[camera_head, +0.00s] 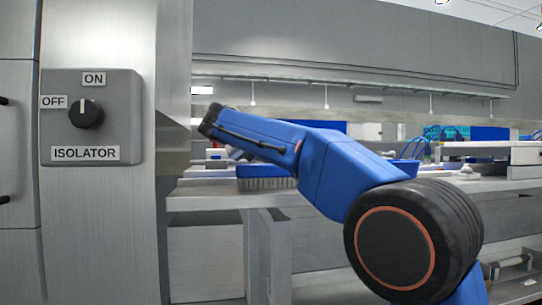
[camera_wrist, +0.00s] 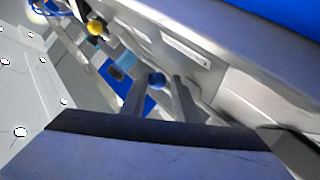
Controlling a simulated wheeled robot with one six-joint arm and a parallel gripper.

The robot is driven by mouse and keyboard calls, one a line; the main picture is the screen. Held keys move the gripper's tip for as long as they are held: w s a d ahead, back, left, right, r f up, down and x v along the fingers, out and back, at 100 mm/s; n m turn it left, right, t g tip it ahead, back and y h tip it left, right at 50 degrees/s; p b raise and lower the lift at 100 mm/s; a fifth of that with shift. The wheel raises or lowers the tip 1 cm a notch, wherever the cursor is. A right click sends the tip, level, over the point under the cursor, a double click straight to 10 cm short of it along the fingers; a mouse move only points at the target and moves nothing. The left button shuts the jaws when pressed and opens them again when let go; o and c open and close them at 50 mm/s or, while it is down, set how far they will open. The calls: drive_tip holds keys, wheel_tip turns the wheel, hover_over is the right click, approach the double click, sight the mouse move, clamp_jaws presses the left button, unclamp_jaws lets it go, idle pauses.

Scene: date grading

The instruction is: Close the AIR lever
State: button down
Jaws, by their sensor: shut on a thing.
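In the wrist view, my gripper (camera_wrist: 159,84) has its two grey fingers on either side of a round blue knob (camera_wrist: 157,80) and is shut on it. The knob looks like a lever's end. No AIR label can be read, so I cannot tell from lettering which lever it is. The lever's shaft and its angle are hidden or too small to see. In the head view my blue arm reaches left across the picture, and my gripper does not show there.
A yellow round knob (camera_wrist: 95,27) is farther up in the wrist view. In the head view, a grey ISOLATOR box (camera_head: 120,115) with a black rotary switch (camera_head: 86,114) is on the left metal panel. A blue-backed brush (camera_head: 265,178) lies on a metal bench behind my arm.

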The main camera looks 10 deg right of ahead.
drive_tip(key=shift+a+r+m+g+h, duration=0.3)
drive_tip(key=shift+a+m+h, duration=0.1)
drive_tip(key=shift+m, duration=0.1)
drive_tip(key=c, duration=1.5)
unclamp_jaws()
drive_tip(key=shift+o, duration=0.7)
drive_tip(key=shift+a+f, duration=0.1)
wheel_tip(320, 180, up, 10)
